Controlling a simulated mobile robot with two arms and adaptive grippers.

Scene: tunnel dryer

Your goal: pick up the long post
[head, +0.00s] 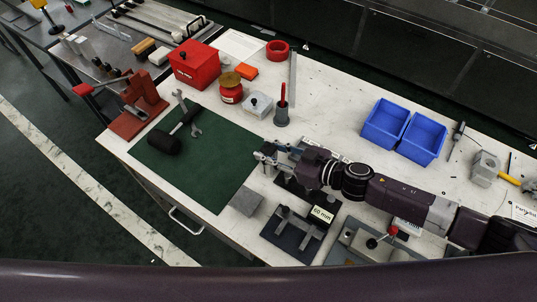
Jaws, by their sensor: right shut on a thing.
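My right gripper (266,157) reaches in from the right and is low over the right edge of the green mat. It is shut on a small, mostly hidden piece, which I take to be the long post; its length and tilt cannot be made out. A dark stand (293,188) lies partly hidden under my right gripper and wrist. Nearer the front edge, a dark fixture (290,238) with short grey posts stands beside a "60 mm" label (323,214). My left gripper is not in view.
The green mat (200,165) holds a black mallet (163,142) and wrenches. Blue bins (422,140) are at right. The mat's front half is clear.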

